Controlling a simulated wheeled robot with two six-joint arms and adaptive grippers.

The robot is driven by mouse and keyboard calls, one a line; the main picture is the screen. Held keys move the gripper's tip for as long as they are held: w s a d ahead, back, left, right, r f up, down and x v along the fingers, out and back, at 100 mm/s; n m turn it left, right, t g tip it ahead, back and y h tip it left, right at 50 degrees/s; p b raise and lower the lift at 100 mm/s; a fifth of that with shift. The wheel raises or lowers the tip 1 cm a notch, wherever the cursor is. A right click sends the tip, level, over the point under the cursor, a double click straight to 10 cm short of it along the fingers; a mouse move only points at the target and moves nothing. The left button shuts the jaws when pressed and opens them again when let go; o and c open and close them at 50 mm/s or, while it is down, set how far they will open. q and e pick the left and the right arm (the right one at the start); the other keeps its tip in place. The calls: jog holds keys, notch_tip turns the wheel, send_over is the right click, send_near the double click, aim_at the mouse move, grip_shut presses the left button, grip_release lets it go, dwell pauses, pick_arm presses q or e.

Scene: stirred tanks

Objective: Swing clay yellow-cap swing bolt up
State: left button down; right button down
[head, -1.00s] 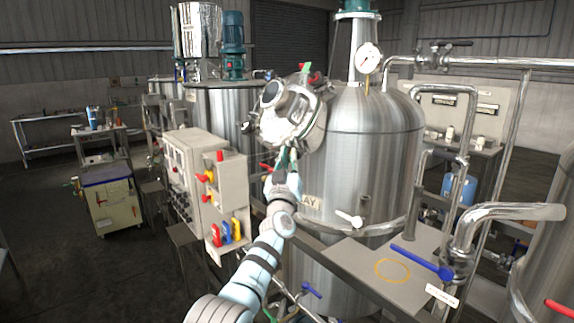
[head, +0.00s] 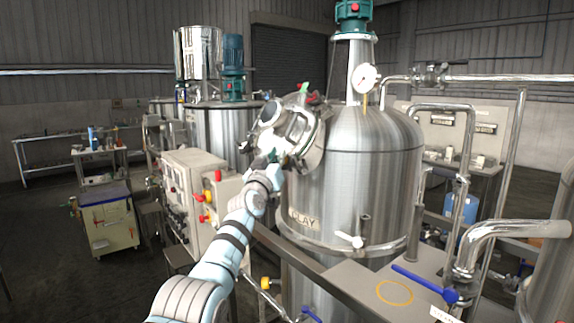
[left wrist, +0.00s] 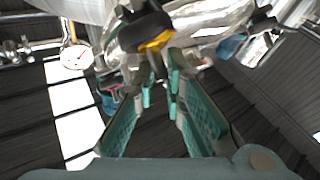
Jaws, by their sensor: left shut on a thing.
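The steel tank with the CLAY label (head: 303,220) stands in the middle of the head view. Its round manway (head: 292,132) sits on the upper left shoulder, with green and red caps above it. My left gripper (head: 268,162) is at the manway's lower edge. In the left wrist view, its teal fingers (left wrist: 165,80) are closed together at the tips. A dark knob with a yellow band, the yellow-cap swing bolt (left wrist: 148,36), is right at the fingertips. The bolt's shank is hard to make out. In the head view my arm hides the bolt. My right gripper is not in view.
A control cabinet (head: 190,190) with red and yellow knobs stands left of the tank, close to my left arm. A pressure gauge (head: 366,78) and pipes are at the upper right. A blue-handled valve (head: 425,284) and a ledge (head: 350,283) lie at the lower right.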

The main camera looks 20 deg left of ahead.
pick_arm(q)
jog(key=shift+w+a+r, duration=0.2)
jog(key=shift+a+r, duration=0.15)
jog(key=shift+r, duration=0.1)
jog(key=c, duration=1.7)
grip_release()
jog(key=shift+a, duration=0.1)
jog(key=shift+a+f, duration=0.1)
jog(key=shift+f, duration=0.1)
jog(key=v, duration=1.2)
